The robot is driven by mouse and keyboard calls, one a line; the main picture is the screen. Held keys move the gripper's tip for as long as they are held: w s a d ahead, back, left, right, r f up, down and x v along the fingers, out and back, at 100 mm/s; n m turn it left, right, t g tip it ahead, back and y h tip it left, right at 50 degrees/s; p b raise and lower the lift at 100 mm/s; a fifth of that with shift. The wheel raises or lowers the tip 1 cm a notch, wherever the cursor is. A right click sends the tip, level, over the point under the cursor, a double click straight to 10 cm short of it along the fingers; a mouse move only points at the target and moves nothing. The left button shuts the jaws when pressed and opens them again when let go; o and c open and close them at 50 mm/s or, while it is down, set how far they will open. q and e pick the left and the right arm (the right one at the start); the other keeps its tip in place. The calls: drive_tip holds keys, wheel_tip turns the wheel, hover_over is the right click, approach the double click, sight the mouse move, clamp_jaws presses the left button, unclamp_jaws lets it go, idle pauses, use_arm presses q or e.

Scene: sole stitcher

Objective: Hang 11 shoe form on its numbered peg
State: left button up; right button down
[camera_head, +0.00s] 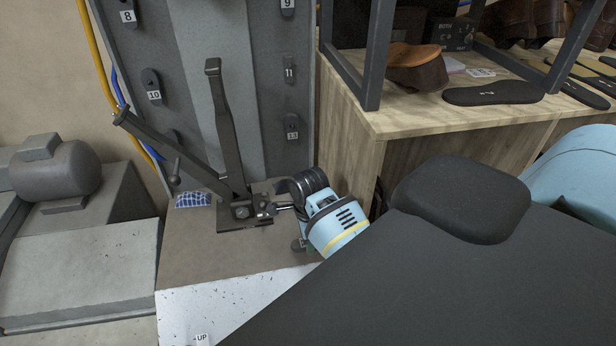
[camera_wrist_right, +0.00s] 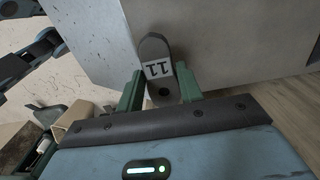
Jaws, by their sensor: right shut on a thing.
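The 11 shoe form (camera_wrist_right: 153,49) is a small dark grey rounded plate with a white 11 label. It shows in the right wrist view between the two green fingers of my right gripper (camera_wrist_right: 160,92), which is shut on it. In the head view my right gripper (camera_head: 299,243) is low, beside the base of the dark metal stand; the form cannot be made out there. The panel spot labelled 11 (camera_head: 289,72) is on the right side of the grey panel, well above the gripper, with no form clearly seen on it. My left gripper is not identifiable in view.
Dark forms labelled 10 (camera_head: 151,82) and 13 (camera_head: 292,130) are on the grey panel (camera_head: 255,30). A dark metal stand (camera_head: 228,130) with a slanting bar rises before it. A wooden bench (camera_head: 400,122) with soles stands to the right.

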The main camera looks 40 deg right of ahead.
drive_tip(key=shift+w+d, duration=0.15)
drive_tip(key=shift+w, duration=0.1)
drive_tip(key=shift+f, duration=1.7)
drive_tip(key=c, duration=0.9)
unclamp_jaws()
drive_tip(key=shift+f, duration=0.15)
